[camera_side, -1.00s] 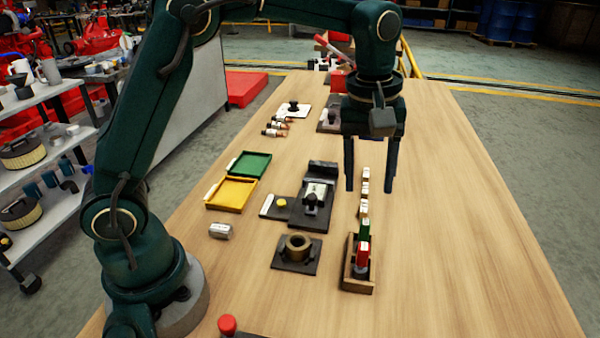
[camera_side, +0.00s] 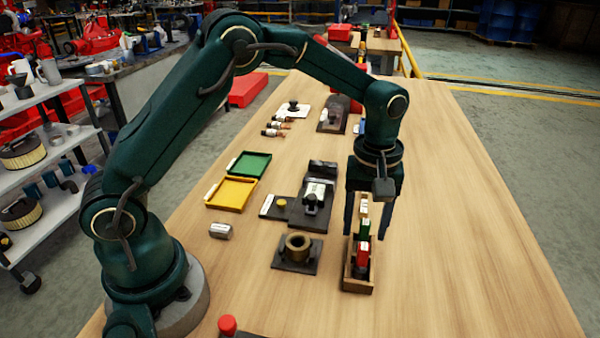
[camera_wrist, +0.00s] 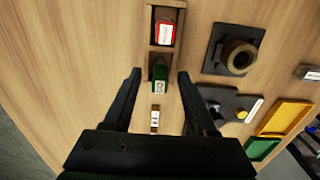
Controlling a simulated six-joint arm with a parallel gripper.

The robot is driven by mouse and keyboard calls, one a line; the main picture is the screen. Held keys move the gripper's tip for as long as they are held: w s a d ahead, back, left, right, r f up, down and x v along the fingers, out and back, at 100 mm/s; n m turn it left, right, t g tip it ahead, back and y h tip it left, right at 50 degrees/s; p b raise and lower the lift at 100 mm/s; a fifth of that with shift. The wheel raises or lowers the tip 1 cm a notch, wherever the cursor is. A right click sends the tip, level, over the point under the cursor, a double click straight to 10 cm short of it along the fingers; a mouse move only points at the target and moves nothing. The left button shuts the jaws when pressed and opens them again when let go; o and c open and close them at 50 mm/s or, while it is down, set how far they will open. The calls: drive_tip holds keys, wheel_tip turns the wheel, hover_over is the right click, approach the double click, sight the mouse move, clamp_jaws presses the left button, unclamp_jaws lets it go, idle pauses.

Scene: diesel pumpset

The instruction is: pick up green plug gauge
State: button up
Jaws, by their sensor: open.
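The green plug gauge (camera_side: 364,228) stands in a small wooden box (camera_side: 358,288), behind a red gauge (camera_side: 362,256). In the wrist view the green gauge (camera_wrist: 159,77) shows at the lower end of the box, just ahead of the gap between my fingertips. My gripper (camera_side: 366,230) is open and points down at the box's far end. In the wrist view its two fingers (camera_wrist: 160,75) lie either side of the gauge's line, with nothing held. I cannot tell whether a finger touches the box.
A small white-labelled block (camera_wrist: 155,118) stands between my fingers in the wrist view. A bronze ring on a dark plate (camera_side: 297,250), a dark fixture (camera_side: 314,205), a yellow tray (camera_side: 231,193) and a green tray (camera_side: 249,164) lie left of the box. The table's right side is clear.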

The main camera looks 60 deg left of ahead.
sight(364, 220)
clamp_jaws()
drive_tip(key=shift+r, duration=0.1)
drive_tip(key=shift+r, duration=0.35)
drive_tip(key=r, duration=0.3)
drive_tip(key=shift+a+r, duration=0.2)
drive_tip(key=shift+r, duration=0.15)
drive_tip(key=s+a+r, duration=0.3)
drive_tip(key=a+r, duration=0.3)
drive_tip(key=a, duration=0.4)
drive_tip(key=s+d, duration=0.4)
drive_tip(key=s, duration=0.2)
drive_tip(key=shift+s+d+f, duration=0.2)
drive_tip(key=shift+s+d, duration=0.1)
drive_tip(key=shift+s, duration=0.05)
